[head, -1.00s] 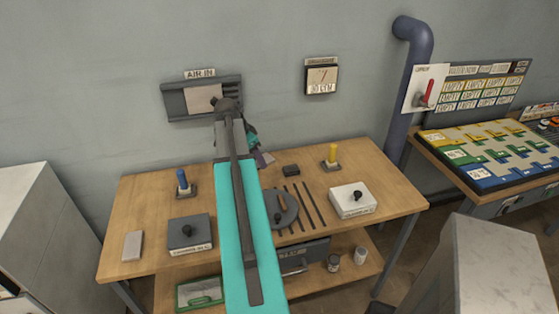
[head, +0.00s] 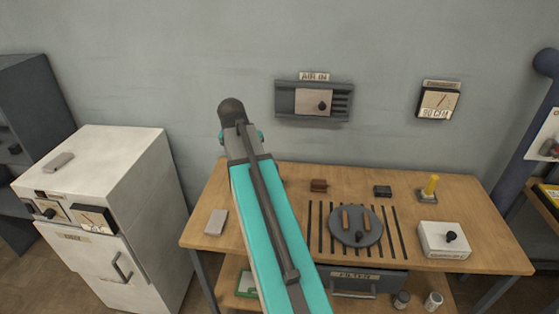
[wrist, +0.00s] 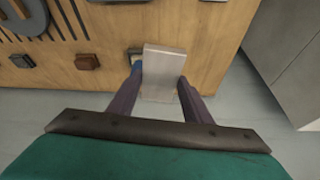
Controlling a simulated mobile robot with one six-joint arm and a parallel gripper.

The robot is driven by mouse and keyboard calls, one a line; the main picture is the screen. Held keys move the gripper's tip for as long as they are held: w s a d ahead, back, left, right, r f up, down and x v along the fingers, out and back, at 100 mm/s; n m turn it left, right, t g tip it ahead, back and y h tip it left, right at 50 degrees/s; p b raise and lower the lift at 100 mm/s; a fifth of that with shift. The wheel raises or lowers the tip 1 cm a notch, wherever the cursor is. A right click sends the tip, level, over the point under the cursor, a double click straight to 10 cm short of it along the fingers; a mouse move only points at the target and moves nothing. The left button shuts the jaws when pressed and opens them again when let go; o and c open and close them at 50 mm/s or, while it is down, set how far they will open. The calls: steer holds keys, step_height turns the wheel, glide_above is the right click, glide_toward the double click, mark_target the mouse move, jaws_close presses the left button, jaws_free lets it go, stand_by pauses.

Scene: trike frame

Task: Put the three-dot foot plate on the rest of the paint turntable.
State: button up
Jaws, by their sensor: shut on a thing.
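My gripper (wrist: 163,84) is shut on a pale grey plate (wrist: 164,62) in the wrist view. The plate stands out beyond both fingers, over the table edge. No dots can be made out on its visible face. In the head view my arm hides the gripper and the held plate. The paint turntable (head: 356,238) is a dark round disc on the workbench, with two brown strips on top. Part of the turntable also shows at the top left of the wrist view (wrist: 27,22), away from my gripper.
The workbench (head: 480,205) carries a brown block (head: 318,185), a small dark block (head: 382,191), a yellow post (head: 431,186), a white knob box (head: 444,240) and a grey plate (head: 215,222). A white cabinet (head: 120,180) stands left, with another flat grey piece (head: 58,161) on top.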

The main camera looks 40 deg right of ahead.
steer(key=w+a+r+n+y, duration=0.1)
steer(key=a+n, duration=0.3)
steer(key=a, duration=0.7)
steer(key=w+a+r+n+t+y, duration=0.1)
steer(key=w+a+r+n, duration=0.1)
steer(key=a, duration=0.9)
steer(key=w+a+r+n+t+y, duration=0.1)
steer(key=a+n, duration=0.4)
steer(key=a, duration=0.6)
steer(key=w+r+y, duration=0.1)
steer(key=w, duration=0.1)
steer(key=shift+w+a+r+n, duration=0.2)
steer(key=shift+w+a+n, duration=0.2)
steer(key=shift+a, duration=0.1)
